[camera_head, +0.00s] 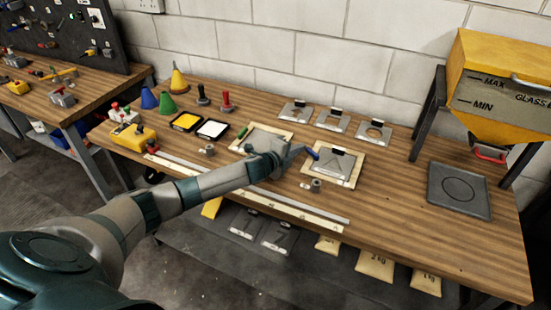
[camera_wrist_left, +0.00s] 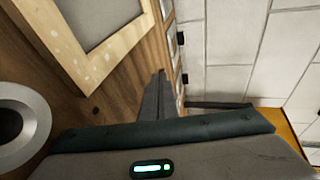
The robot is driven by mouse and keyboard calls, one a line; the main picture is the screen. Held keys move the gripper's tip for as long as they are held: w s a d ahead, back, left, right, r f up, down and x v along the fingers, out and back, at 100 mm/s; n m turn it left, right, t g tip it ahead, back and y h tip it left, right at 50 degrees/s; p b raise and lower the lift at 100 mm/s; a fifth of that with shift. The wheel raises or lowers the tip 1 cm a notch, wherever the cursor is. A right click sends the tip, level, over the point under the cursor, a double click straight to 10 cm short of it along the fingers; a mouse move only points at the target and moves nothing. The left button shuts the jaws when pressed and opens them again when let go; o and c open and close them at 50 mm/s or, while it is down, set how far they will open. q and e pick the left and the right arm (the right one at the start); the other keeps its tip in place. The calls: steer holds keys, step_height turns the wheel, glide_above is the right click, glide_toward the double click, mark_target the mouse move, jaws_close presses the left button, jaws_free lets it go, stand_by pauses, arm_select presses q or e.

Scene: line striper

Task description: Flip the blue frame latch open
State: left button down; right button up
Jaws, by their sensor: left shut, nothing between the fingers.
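The blue latch (camera_head: 312,153) stands at the upper left corner of the right-hand wooden frame (camera_head: 359,168), which holds a grey plate. Its exact tilt is hard to tell. My left gripper (camera_head: 302,149) is shut and empty, with its fingertips just left of the blue latch. I cannot tell whether they touch it. In the left wrist view the shut fingers (camera_wrist_left: 160,95) point along the bench, and a wooden frame (camera_wrist_left: 128,38) shows at the upper left. The blue latch does not show there. My right gripper is out of view.
A second frame with a green latch (camera_head: 242,133) lies under and behind my left wrist. A small metal cylinder (camera_head: 316,186) stands in front of the right-hand frame. Metal stencil plates (camera_head: 333,119) lie behind. A dark tray (camera_head: 459,190) and yellow hopper (camera_head: 500,85) are at right.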

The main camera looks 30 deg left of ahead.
arm_select(q)
steer(key=b+v, duration=0.4)
steer(key=v, duration=1.1)
steer(key=shift+s+d, duration=0.1)
steer(key=shift+s, duration=0.15)
steer(key=shift+s+r, duration=0.25)
steer(key=shift+s, duration=0.2)
